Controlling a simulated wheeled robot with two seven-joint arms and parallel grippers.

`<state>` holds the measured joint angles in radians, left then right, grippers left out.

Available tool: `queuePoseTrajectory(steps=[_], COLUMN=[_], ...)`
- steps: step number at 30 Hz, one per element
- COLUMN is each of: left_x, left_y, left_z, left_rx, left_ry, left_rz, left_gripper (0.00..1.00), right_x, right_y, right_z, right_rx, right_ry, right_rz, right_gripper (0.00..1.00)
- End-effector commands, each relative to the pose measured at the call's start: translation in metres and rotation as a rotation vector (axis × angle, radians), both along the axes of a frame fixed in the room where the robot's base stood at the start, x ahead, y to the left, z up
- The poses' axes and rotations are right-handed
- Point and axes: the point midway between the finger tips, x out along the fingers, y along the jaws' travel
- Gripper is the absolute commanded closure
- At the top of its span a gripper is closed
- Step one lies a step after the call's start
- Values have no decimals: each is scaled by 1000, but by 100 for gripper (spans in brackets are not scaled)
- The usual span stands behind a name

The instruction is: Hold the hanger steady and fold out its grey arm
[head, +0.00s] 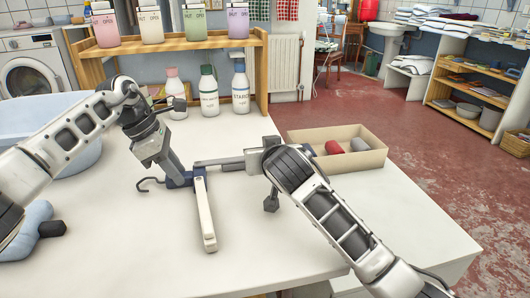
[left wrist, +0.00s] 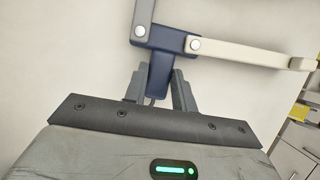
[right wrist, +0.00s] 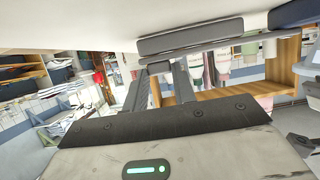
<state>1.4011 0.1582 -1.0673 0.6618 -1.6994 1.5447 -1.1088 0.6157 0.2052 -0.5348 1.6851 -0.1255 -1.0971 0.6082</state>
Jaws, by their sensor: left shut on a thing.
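The hanger has a dark blue hub (head: 181,180), a dark hook (head: 150,183) to its left, a cream arm (head: 204,215) pointing to the table front and a grey arm (head: 225,163) reaching right. My left gripper (head: 171,174) is shut on the hub; the left wrist view shows the blue hub (left wrist: 158,70) between its fingers. My right gripper (right wrist: 164,75) is at the grey arm (right wrist: 190,40), which runs across its fingertips. Its fingers are apart with a small grey piece between the tips; whether they grip it is unclear. My right wrist hides them in the head view.
A tan box (head: 365,158) with red and grey rolls stands right of the hanger. Several bottles (head: 208,92) stand behind, by a wooden shelf (head: 170,45). A blue basin (head: 50,130) is at the left. The table front is mostly clear.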

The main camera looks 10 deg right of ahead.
Motion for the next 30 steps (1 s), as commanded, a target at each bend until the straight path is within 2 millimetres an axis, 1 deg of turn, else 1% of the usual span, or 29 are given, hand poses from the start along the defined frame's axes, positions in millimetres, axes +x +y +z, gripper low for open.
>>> queuePoseTrajectory(steps=[8,14,17,22,30], left_x=[0,0,0,0,0], left_y=[0,0,0,-1,-1], left_z=[0,0,0,0,0], left_rx=[0,0,0,-1,-2], left_ry=[0,0,0,-1,-1], left_rz=[0,-1,-1,-2,-2], left_gripper=[100,100,100,100,100], right_x=[2,14,24,46,78], right_y=[0,-1,-2,-1,8], right_z=[-1,-1,-1,-1,-2], right_rx=[-1,-5,-4,-7,-4], right_ry=[2,6,6,6,11], right_rz=[14,87,149,290,506], right_gripper=[100,100,100,100,100])
